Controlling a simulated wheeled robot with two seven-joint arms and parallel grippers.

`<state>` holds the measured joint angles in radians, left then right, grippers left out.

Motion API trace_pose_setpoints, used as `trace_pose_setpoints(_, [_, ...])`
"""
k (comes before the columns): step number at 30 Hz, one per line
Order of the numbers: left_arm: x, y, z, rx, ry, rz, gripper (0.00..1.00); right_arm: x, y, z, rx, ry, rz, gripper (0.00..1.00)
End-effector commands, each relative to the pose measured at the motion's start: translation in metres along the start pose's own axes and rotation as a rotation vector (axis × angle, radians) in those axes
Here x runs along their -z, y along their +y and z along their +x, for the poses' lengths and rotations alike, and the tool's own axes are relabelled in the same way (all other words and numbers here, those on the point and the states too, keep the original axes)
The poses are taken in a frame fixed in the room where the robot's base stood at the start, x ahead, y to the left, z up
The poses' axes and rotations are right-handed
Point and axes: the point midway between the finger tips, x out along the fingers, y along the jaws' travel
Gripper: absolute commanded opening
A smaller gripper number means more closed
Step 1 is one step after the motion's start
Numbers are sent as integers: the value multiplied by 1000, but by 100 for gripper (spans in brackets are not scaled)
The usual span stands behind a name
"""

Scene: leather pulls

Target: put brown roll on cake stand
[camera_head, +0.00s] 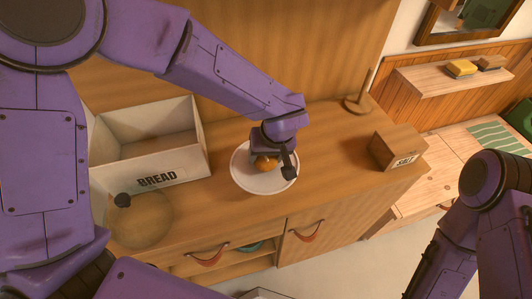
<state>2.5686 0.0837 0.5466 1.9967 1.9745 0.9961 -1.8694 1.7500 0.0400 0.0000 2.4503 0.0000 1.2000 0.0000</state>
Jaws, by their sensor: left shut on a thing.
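The brown roll (264,163) is a small orange-brown lump over the middle of the white cake stand (250,184). My left gripper (272,163) comes down from above and is shut on the roll. The gripper hides part of the roll, and I cannot tell whether the roll touches the plate. My right arm shows at the lower right, but its gripper is out of the picture.
A white bread box (152,181) stands open at the left. A glass dome with a dark knob (140,218) sits in front of it. A wooden salt box (397,150) and a paper-towel post (360,100) stand to the right. Bare counter lies between the plate and salt box.

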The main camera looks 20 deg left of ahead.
Motion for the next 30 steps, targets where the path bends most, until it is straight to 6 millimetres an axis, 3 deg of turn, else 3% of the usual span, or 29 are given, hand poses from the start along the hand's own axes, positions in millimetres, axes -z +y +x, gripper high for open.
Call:
trace_pose_setpoints(6, [0, 0, 1, 0, -1, 0, 32, 0, 0, 0, 0, 0, 0, 43])
trace_pose_setpoints(7, [0, 0, 1, -1, -1, 0, 66, 0, 0, 0, 0, 0, 0, 43])
trace_pose_setpoints(9, [0, 0, 1, -1, 0, 0, 88, 0, 0, 0, 0, 0, 0, 43])
trace_pose_setpoints(20, [0, 0, -5, -2, 1, -2, 89, 0, 0, 0, 0, 0, 0, 43])
trace_pose_setpoints(23, [1, 0, -23, -5, 1, -2, 89, 0, 0, 0, 0, 0, 0, 43])
trace_pose_setpoints(30, [1, 0, -85, -5, 2, -2, 89, -1, 0, 2, 0, 0, 0, 43])
